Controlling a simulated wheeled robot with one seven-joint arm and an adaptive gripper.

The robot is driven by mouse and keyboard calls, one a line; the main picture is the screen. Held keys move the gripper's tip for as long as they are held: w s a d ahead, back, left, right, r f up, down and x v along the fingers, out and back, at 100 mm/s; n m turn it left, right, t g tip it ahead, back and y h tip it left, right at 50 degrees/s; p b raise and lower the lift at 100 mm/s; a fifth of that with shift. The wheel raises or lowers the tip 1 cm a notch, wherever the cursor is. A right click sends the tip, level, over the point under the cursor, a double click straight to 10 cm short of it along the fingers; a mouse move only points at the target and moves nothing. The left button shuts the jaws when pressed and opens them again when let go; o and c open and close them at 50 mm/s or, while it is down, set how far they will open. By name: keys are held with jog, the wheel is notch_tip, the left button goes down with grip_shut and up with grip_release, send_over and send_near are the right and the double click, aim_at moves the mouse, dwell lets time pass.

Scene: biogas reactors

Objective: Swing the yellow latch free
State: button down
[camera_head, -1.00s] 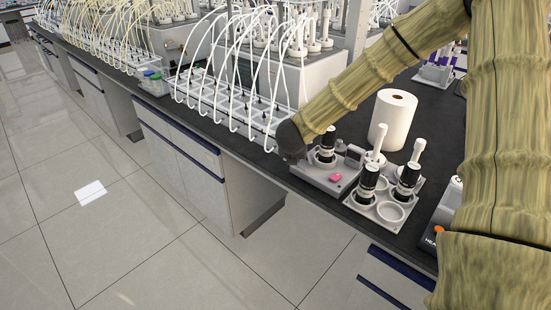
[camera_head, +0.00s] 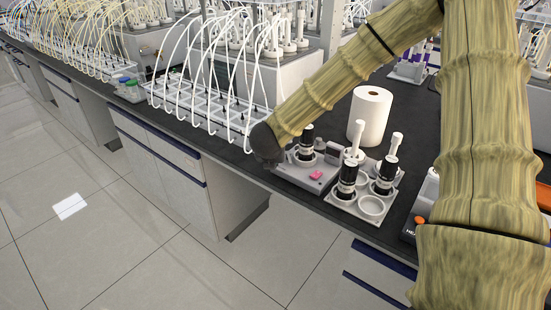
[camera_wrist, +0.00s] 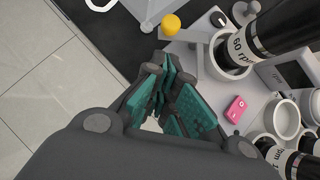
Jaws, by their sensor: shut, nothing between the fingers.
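A round yellow knob (camera_wrist: 171,24), which I take to be the yellow latch, shows at the top of the wrist view beside a pale device. My gripper (camera_wrist: 160,72) has teal finger pads. It is shut and empty, just below the knob in the wrist picture, with a visible gap between them. In the head view my dark wrist end (camera_head: 266,143) is at the front bench edge, left of the pale device (camera_head: 300,174). The knob and the fingertips cannot be made out there.
A pink piece (camera_wrist: 236,109) lies on the device. A black cylinder marked 60 rpm (camera_wrist: 260,42) stands in a white ring close to the fingers. A paper roll (camera_head: 370,116) and a tubing rack (camera_head: 205,103) are on the bench. Open floor (camera_head: 110,240) lies in front.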

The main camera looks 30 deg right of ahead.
jog(key=b+v, duration=0.1)
jog(key=v, duration=0.9)
jog(key=shift+s+a, duration=0.15)
jog(key=shift+s, duration=0.35)
